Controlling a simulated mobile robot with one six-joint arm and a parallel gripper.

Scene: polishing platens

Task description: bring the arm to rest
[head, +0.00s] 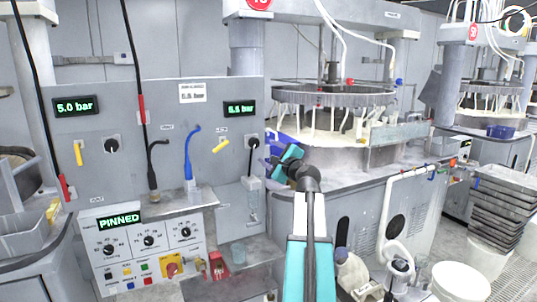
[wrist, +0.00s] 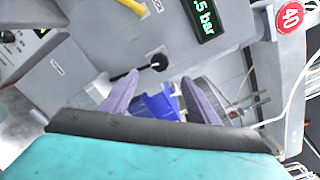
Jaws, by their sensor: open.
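My arm (head: 312,235) reaches up from the bottom middle of the head view, with its teal wrist part (head: 289,154) bent to the left in front of the grey panel's right edge. My gripper (wrist: 160,92) shows in the wrist view as two purple fingers spread apart with nothing held between them. A blue container (wrist: 158,106) shows in the gap, beyond the fingers; I cannot tell how far off it is. In the head view the fingers are small and partly hidden by the wrist.
The grey control panel (head: 100,130) with displays, knobs and hoses stands left of my arm. A round platen machine (head: 333,95) stands behind on the right. White jugs (head: 352,270), a white bucket (head: 460,283) and stacked trays (head: 492,205) stand at lower right. A red holder (head: 217,265) sits on the lower shelf.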

